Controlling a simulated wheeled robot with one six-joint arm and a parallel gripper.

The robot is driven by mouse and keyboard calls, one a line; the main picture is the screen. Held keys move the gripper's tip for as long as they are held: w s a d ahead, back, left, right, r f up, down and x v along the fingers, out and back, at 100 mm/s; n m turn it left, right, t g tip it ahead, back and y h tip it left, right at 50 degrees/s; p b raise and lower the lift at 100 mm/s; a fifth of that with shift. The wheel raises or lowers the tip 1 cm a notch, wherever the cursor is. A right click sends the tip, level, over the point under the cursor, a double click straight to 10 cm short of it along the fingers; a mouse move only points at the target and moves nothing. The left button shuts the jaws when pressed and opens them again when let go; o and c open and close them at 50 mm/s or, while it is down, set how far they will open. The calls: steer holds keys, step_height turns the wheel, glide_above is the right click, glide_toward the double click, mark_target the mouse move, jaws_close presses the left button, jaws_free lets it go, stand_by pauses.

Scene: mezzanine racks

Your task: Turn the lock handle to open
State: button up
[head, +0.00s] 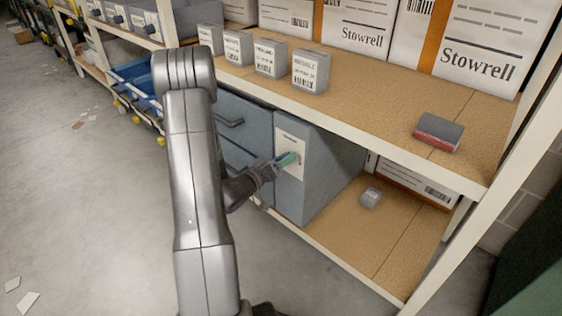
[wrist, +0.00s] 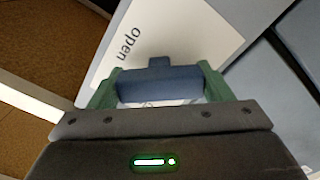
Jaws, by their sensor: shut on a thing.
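The lock handle (wrist: 160,88) is a blue-grey bar with a small tab on its upper side in the wrist view. It lies across between the green fingers of my gripper (wrist: 160,80), which is shut on it. Behind it is a white label plate (wrist: 190,35) with the printed word "open" to the left of the handle. In the head view the plate (head: 290,138) is on the front of a grey cabinet (head: 322,185), and my gripper (head: 288,159) is at the plate's lower part. There the fingers mostly hide the handle.
The cabinet stands on the lower shelf (head: 385,245) of a rack, with a small grey box (head: 370,197) to its right. The upper shelf (head: 370,95) holds several small boxes, large cartons and a grey-red block (head: 438,132). Blue bins (head: 135,80) stand further left. The floor (head: 90,190) is mostly clear.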

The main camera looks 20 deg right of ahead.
steer(key=shift+f, duration=0.1)
steer(key=m+b, duration=0.3)
steer(key=shift+f+m, duration=0.1)
steer(key=shift+m, duration=0.2)
steer(key=shift+m+b, duration=1.6)
steer(key=shift+m, duration=0.5)
steer(key=o, duration=1)
steer(key=shift+r, duration=0.2)
steer(key=p+v, duration=0.3)
steer(key=v, duration=1.1)
steer(key=shift+d+f, duration=0.1)
